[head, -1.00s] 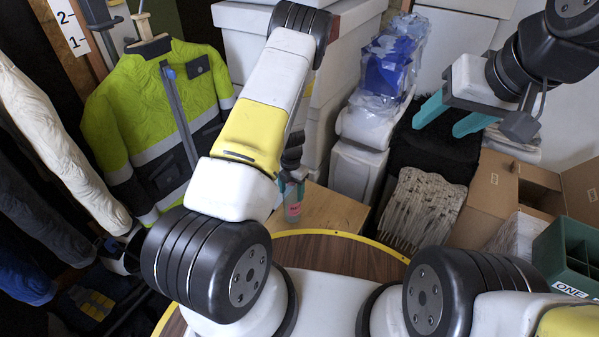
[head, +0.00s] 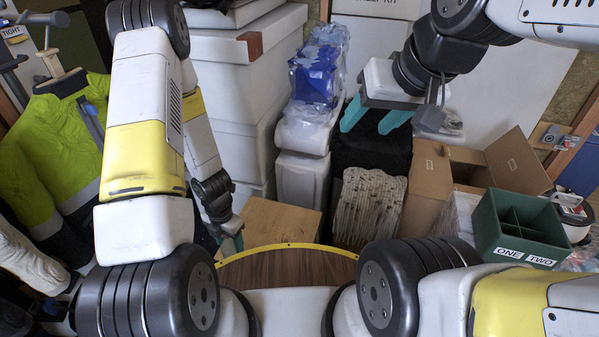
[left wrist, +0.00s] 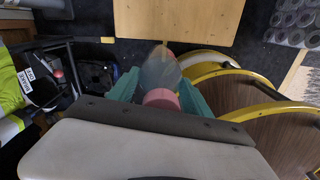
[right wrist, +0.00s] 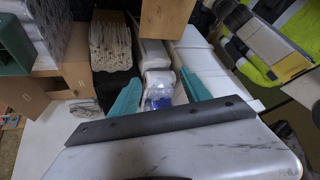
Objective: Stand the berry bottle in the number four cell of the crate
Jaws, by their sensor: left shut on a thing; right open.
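The berry bottle (left wrist: 160,74), a see-through bottle with a pink cap, is between the teal fingers of my left gripper (left wrist: 158,92) in the left wrist view. That gripper is shut on it. In the head view my left gripper (head: 233,243) is low, beside the wooden box, and I cannot make out the bottle there. The dark green crate (head: 487,236) stands at the right; its front labels read ONE and TWO. The number four label is not visible. My right gripper (head: 373,118) is open and empty, high and left of the crate.
An open cardboard box (head: 428,182) stands just left of the crate. A wooden box (head: 285,221) is right of my left gripper. White boxes (head: 250,80) are stacked behind. A round yellow-edged wooden top (head: 290,268) lies in front. A hi-vis jacket (head: 40,150) hangs at left.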

